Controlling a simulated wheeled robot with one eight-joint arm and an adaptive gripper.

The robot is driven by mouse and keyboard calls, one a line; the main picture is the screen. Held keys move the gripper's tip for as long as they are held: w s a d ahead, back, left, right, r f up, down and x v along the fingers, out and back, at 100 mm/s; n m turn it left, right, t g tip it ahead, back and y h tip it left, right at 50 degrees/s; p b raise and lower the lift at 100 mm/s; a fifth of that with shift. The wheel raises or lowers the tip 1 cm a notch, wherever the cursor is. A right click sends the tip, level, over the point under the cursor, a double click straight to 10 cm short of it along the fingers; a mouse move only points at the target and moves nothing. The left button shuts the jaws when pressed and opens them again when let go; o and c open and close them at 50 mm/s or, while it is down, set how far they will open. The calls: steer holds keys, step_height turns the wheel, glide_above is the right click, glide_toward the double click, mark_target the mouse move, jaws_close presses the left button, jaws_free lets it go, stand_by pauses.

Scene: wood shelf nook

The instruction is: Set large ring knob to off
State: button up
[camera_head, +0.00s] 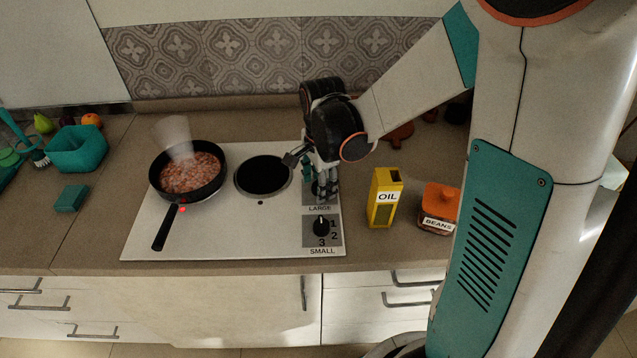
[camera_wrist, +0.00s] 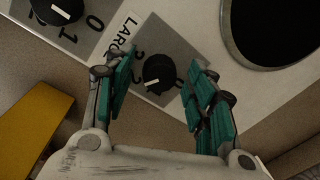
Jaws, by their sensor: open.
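The hob (camera_head: 230,235) has a knob panel at its right end. My gripper (camera_head: 322,196) is over the rear knob, which it mostly hides in the head view. In the wrist view, this large ring knob (camera_wrist: 158,68), black with a white pointer, sits between the two teal fingers of my open gripper (camera_wrist: 160,95), with no clear contact. Its pointer is turned to the lower left, seemingly near the 2. The LARGE label lies beside it. The SMALL knob (camera_head: 321,226) is in front and also shows at the wrist view's top left (camera_wrist: 58,10).
A steaming pan of food (camera_head: 190,172) stands on the left plate, beside a red light (camera_head: 182,210). The right plate (camera_head: 263,175) is bare. An oil tin (camera_head: 383,198) and beans jar (camera_head: 438,207) stand right of the hob. A teal basket (camera_head: 78,148) is far left.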

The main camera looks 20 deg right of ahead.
steer(key=shift+c, duration=0.6)
steer(key=c, duration=1)
steer(key=shift+o, duration=0.2)
